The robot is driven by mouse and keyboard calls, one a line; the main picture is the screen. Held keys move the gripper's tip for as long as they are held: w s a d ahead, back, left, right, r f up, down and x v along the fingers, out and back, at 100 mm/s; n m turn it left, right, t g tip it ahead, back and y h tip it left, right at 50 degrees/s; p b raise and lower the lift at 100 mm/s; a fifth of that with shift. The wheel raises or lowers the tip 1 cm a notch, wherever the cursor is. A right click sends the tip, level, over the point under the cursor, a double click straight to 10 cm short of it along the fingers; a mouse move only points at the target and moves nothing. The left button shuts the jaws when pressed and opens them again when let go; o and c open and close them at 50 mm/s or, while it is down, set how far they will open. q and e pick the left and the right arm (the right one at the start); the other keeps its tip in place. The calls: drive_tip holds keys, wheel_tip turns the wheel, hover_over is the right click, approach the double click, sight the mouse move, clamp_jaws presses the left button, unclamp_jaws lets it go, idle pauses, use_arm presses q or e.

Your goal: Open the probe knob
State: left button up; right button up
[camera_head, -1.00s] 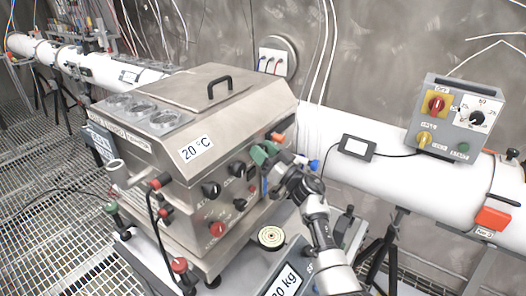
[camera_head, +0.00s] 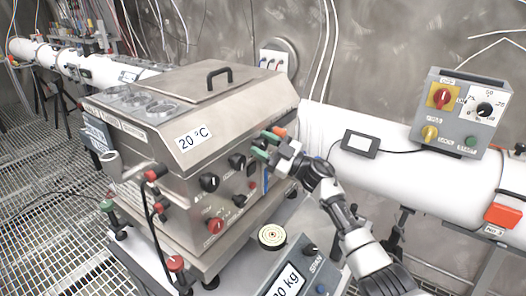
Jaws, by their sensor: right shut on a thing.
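A steel bath unit (camera_head: 190,150) with a 20 °C label stands in the middle of the head view. Its front carries black knobs (camera_head: 208,183) and red knobs (camera_head: 215,225). My right gripper (camera_head: 265,146) reaches in from the lower right to the upper right corner of this front. Its two green-tipped fingers point left, one above the other, and are shut on a small part there. That part, the probe knob as far as I can tell, is mostly hidden by the fingers. An orange-red piece (camera_head: 279,131) shows just above them. My left gripper is not in view.
A grey control box (camera_head: 460,110) sits on the white pipe (camera_head: 410,165) at right. A black cable (camera_head: 147,215) hangs before the unit. Grated floor is at left.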

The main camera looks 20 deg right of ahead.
drive_tip(key=n+g+b, duration=0.1)
drive_tip(key=n, duration=0.1)
drive_tip(key=n+g+b, duration=0.1)
drive_tip(key=n, duration=0.1)
drive_tip(key=n+g, duration=0.1)
drive_tip(key=n, duration=0.2)
drive_tip(key=shift+f+y+b, duration=0.25)
drive_tip(key=shift+y+b, duration=0.05)
drive_tip(key=shift+b, duration=0.1)
drive_tip(key=n+g, duration=0.1)
drive_tip(key=n, duration=0.2)
drive_tip(key=n+g+h+b, duration=0.1)
drive_tip(key=n, duration=0.2)
drive_tip(key=shift+b, duration=0.3)
drive_tip(key=n+g+h, duration=0.1)
drive_tip(key=n+h, duration=0.1)
drive_tip(key=n, duration=0.2)
drive_tip(key=shift+f+n, duration=0.1)
drive_tip(key=shift+n, duration=0.3)
drive_tip(key=n+h, duration=0.1)
drive_tip(key=n, duration=0.1)
drive_tip(key=n+h, duration=0.1)
drive_tip(key=n, duration=0.1)
drive_tip(key=shift+f+h, duration=0.15)
drive_tip(key=shift+h, duration=0.15)
drive_tip(key=shift+f+n, duration=0.1)
drive_tip(key=shift+n, duration=0.3)
